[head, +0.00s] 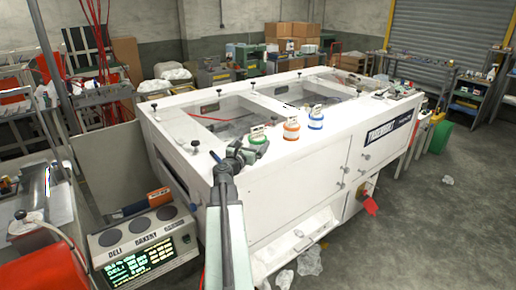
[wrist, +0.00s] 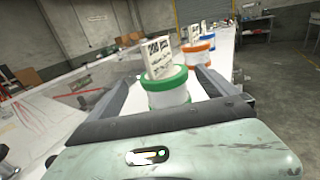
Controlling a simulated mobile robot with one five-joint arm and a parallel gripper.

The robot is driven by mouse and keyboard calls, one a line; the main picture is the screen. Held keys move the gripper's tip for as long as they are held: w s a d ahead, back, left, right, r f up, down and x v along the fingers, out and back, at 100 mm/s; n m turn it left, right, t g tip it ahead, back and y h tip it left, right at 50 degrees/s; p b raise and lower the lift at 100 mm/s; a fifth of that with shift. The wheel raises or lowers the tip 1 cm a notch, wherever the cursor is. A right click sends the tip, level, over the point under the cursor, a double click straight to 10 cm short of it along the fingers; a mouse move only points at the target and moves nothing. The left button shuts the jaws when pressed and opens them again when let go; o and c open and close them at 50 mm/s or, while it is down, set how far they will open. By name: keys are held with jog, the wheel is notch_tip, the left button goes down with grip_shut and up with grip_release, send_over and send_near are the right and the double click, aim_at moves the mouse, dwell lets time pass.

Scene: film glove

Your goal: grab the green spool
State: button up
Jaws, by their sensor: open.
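The green spool (head: 257,136) is white with green bands and stands on the white machine's top edge, with a white label tag on it. In the wrist view the green spool (wrist: 168,90) stands upright between the two fingers of my gripper (wrist: 165,80). The fingers are apart, one on each side of it, with a gap visible at least on the left. In the head view my gripper (head: 240,158) is just in front of the green spool. The spool's lower part is partly hidden by my gripper body in the wrist view.
An orange spool (head: 291,130) and a blue spool (head: 316,118) stand in a row to the right on the white machine (head: 300,170). They also show behind the green one in the wrist view. Open recessed bays lie to the left. A scale console (head: 145,240) stands at lower left.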

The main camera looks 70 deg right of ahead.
aim_at(261, 136)
jog(key=d, duration=0.2)
jog(key=shift+d, duration=0.35)
jog(key=d, duration=0.3)
jog(key=s+d, duration=0.1)
jog(key=d, duration=0.1)
jog(key=shift+d+f+b, duration=0.15)
jog(key=shift+f+b, duration=0.2)
jog(key=c, duration=1.6)
jog(key=shift+r, duration=0.1)
